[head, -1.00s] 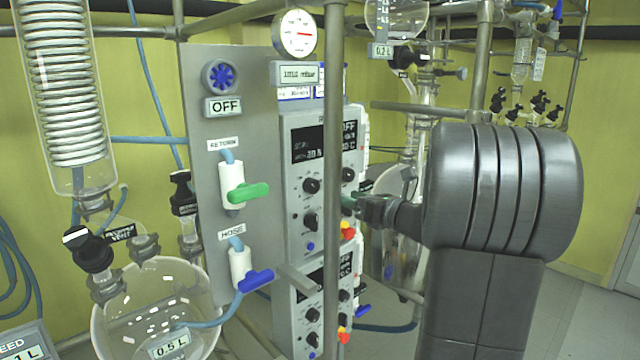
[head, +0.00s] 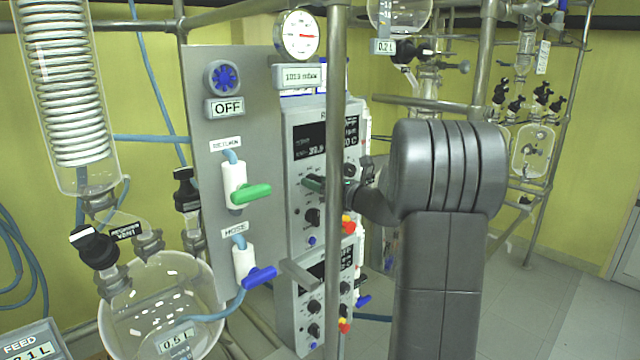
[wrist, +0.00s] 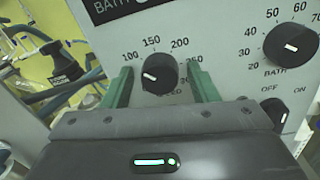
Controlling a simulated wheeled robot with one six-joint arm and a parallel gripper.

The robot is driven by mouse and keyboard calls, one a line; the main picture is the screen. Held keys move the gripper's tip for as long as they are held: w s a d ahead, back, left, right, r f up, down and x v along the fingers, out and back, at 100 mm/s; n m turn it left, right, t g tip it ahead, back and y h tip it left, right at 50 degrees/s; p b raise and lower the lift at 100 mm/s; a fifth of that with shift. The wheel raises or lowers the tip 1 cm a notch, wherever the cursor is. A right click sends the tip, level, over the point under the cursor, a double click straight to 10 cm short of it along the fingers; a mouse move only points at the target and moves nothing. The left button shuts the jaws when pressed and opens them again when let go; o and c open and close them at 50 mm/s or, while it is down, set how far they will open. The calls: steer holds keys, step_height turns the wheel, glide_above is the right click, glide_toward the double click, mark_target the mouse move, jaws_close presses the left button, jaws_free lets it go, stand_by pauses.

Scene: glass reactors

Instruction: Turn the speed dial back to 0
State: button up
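The speed dial (wrist: 160,73) is a round black knob with a white mark on a grey panel in the wrist view. Its mark points left and slightly down, below the printed 100. The numbers for 0 are not visible. My gripper (wrist: 158,78) has one green finger on each side of the dial, with visible gaps to the knob. It is open.
The bath dial (wrist: 291,45) sits close to the right of my gripper, with an off/on switch (wrist: 279,110) below it. A vertical metal post (head: 334,80) stands in front of the control boxes. A valve panel with a green handle (head: 250,194) is to the left.

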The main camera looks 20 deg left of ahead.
steer(key=c, duration=0.8)
steer(key=shift+f+n+b, duration=0.1)
steer(key=shift+n+b, duration=0.3)
steer(key=shift+b, duration=0.15)
steer(key=n+b, duration=1.6)
steer(key=b, duration=0.1)
steer(key=shift+s+a+h, duration=0.1)
steer(key=shift+s+h, duration=0.2)
steer(key=shift+h, duration=0.1)
steer(key=shift+n+b, duration=0.35)
steer(key=shift+n, duration=0.05)
